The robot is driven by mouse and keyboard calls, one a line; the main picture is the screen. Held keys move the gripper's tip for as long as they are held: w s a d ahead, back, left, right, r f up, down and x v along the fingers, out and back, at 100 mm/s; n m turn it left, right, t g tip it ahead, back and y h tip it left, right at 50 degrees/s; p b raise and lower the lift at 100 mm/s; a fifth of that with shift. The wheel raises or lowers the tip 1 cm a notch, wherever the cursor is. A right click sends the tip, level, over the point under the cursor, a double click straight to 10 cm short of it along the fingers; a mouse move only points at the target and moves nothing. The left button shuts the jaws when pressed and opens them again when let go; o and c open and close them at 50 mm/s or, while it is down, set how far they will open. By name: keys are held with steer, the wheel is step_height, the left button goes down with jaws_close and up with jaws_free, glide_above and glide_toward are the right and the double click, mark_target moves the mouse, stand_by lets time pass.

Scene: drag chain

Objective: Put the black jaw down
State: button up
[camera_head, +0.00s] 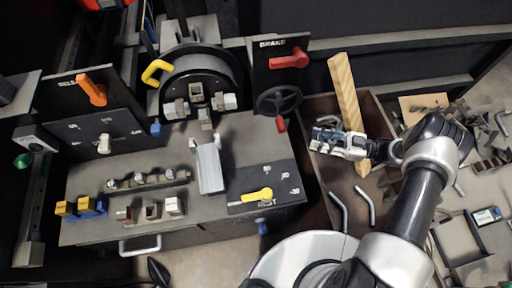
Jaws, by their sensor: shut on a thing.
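My gripper (330,140) is above the open brown bin to the right of the machine bench. It is shut on the black jaw, which is small here and mostly hidden by the fingers, so its shape is hard to make out. The gripper and the jaw appear to be in front of a wooden plank standing in the bin. My arm reaches in from the lower right.
The wooden plank (345,95) leans upright in the bin (322,200), with bent metal rods (340,208) below. Left are the bench (240,150), chuck (198,75), metal blocks (152,212) and yellow-blue pieces (88,206). Metal parts clutter the right floor.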

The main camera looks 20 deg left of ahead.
steer(key=shift+s+a+f+g, duration=0.1)
steer(key=shift+s+f+g, duration=0.2)
steer(key=a, duration=0.4)
steer(key=s+a+b, duration=0.1)
steer(key=a, duration=0.4)
steer(key=s+a, duration=0.1)
steer(key=a, duration=0.4)
steer(key=shift+s, duration=0.2)
steer(key=a, duration=0.1)
steer(key=a+b, duration=0.1)
steer(key=a+f, duration=0.1)
steer(key=shift+s+a+f+b, duration=0.1)
steer(key=shift+s+a+b, duration=0.15)
steer(key=shift+s+b, duration=0.05)
steer(key=shift+d+f, duration=0.1)
steer(key=shift+f, duration=0.25)
steer(key=o, duration=1.2)
